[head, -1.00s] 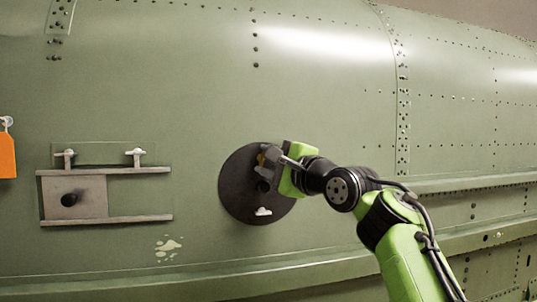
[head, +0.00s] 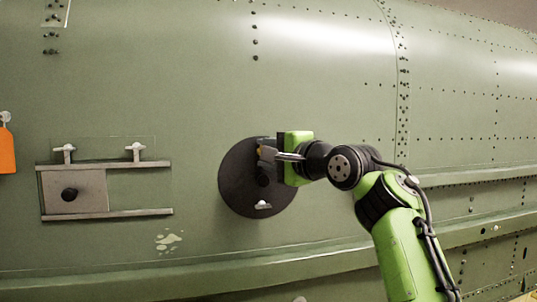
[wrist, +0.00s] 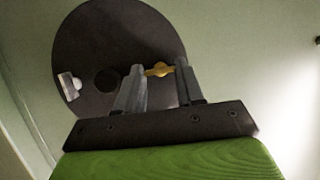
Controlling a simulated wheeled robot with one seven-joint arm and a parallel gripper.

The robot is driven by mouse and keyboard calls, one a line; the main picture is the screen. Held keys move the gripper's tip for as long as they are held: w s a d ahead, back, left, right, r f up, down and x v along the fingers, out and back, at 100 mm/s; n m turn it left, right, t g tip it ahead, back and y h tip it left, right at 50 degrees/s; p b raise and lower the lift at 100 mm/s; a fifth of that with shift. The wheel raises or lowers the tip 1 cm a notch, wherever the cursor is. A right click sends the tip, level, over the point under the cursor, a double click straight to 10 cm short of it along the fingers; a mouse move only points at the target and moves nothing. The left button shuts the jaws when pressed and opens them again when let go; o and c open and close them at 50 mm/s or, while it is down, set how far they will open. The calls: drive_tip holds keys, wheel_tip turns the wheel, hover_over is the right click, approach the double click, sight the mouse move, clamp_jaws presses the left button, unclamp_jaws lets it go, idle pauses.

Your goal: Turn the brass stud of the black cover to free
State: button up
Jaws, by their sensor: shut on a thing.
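The round black cover (head: 238,190) sits flat on the green fuselage skin, and it fills the upper left of the wrist view (wrist: 90,35). Its brass stud (wrist: 158,69) is between the two grey fingers of my gripper (wrist: 159,72), near the cover's right edge in that view. My gripper (head: 268,152) is shut on the stud at the top right of the cover in the head view, where the fingers partly hide the stud. A pale stud (head: 263,205) is at the cover's lower edge. A dark knob (wrist: 106,80) is at the cover's middle.
A grey sliding plate (head: 88,193) with a dark knob sits between two rails at left. Two pale studs (head: 64,152) (head: 136,151) are above it. An orange tag (head: 7,150) hangs at the far left.

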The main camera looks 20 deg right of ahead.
drive_tip(key=shift+r, duration=0.1)
drive_tip(key=o, duration=1.1)
drive_tip(key=shift+c, duration=0.2)
drive_tip(key=b+v, duration=0.6)
drive_tip(key=v, duration=1)
drive_tip(key=shift+w, duration=0.15)
